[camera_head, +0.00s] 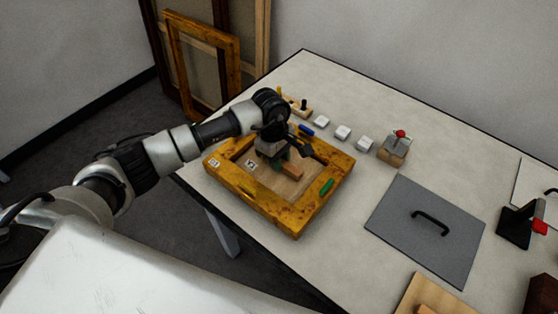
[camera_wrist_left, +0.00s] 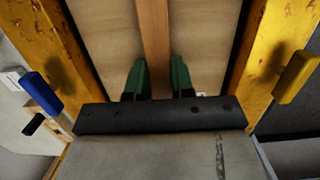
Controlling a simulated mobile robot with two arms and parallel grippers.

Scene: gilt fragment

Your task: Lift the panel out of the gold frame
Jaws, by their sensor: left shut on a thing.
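The gold frame (camera_head: 273,214) lies flat on the table, with a pale brown panel (camera_head: 286,190) inside its opening. A reddish-brown wooden bar (camera_head: 293,170) runs along the panel's back. My left gripper (camera_wrist_left: 159,78) is over the opening, its green-tipped fingers shut on the bar (camera_wrist_left: 154,35) from both sides. The panel (camera_wrist_left: 205,35) lies between the frame's side rails (camera_wrist_left: 272,50); I cannot tell whether it is raised. A blue peg (camera_wrist_left: 40,90) and a yellow peg (camera_wrist_left: 297,77) sit at opposite rails. A green peg (camera_head: 327,187) is on the right rail. My right gripper is not in view.
Several white blocks (camera_head: 342,132) and a grey-and-wood block with a red knob (camera_head: 394,147) stand behind the frame. A grey plate (camera_head: 408,240) with a black handle lies to the right. Another gold frame (camera_head: 173,70) leans at the wall. Table between frame and plate is clear.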

